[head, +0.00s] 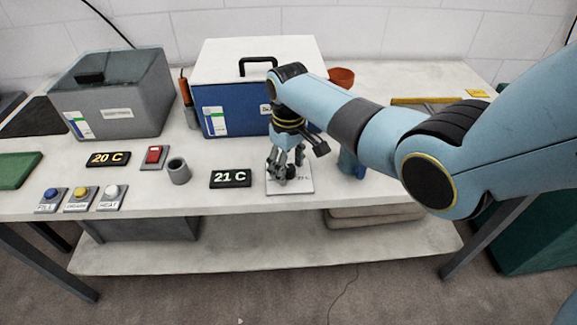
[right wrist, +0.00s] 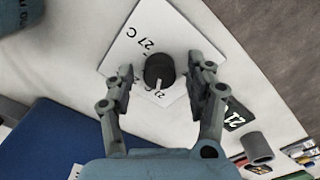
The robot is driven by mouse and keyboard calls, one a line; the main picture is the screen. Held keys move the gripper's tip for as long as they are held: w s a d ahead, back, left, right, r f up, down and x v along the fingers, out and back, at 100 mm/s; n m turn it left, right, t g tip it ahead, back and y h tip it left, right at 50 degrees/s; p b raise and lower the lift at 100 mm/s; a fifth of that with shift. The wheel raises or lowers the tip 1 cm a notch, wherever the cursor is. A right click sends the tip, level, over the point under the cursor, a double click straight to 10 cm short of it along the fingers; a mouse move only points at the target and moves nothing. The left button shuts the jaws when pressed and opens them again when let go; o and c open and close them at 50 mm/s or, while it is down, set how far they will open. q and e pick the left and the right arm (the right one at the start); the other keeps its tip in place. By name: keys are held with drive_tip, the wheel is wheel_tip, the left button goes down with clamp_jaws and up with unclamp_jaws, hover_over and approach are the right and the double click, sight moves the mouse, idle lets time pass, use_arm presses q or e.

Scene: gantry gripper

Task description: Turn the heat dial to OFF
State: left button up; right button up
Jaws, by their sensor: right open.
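The heat dial (right wrist: 159,71) is a dark round knob with a pale pointer mark. It sits on a white plate (right wrist: 188,38) printed with "27 C" and another marking that is partly covered. In the right wrist view the pointer is directed toward the bottom of the picture. My right gripper (right wrist: 164,80) is open, with one finger on each side of the knob and a gap visible on both sides. In the head view my right gripper (head: 287,172) is above the white plate (head: 300,187) and hides the knob. My left gripper is not in view.
A "21 C" display (head: 230,178) and a grey cup (head: 178,171) stand left of the plate. A blue-fronted box (head: 235,105) is behind it. A red switch (head: 153,156), a "20 C" display (head: 108,159) and several push buttons (head: 78,199) are further left.

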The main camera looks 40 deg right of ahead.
clamp_jaws()
idle(0.4)
drive_tip(key=shift+n, duration=0.3)
drive_tip(key=shift+n+p, duration=0.8)
drive_tip(key=shift+n, duration=0.1)
drive_tip(key=n+p, duration=0.1)
drive_tip(key=n, duration=0.1)
drive_tip(key=shift+n, duration=0.3)
drive_tip(key=n+p, duration=0.1)
drive_tip(key=n, duration=0.2)
drive_tip(key=shift+n, duration=0.3)
drive_tip(key=shift+n+p, duration=0.4)
drive_tip(key=shift+n, duration=1.3)
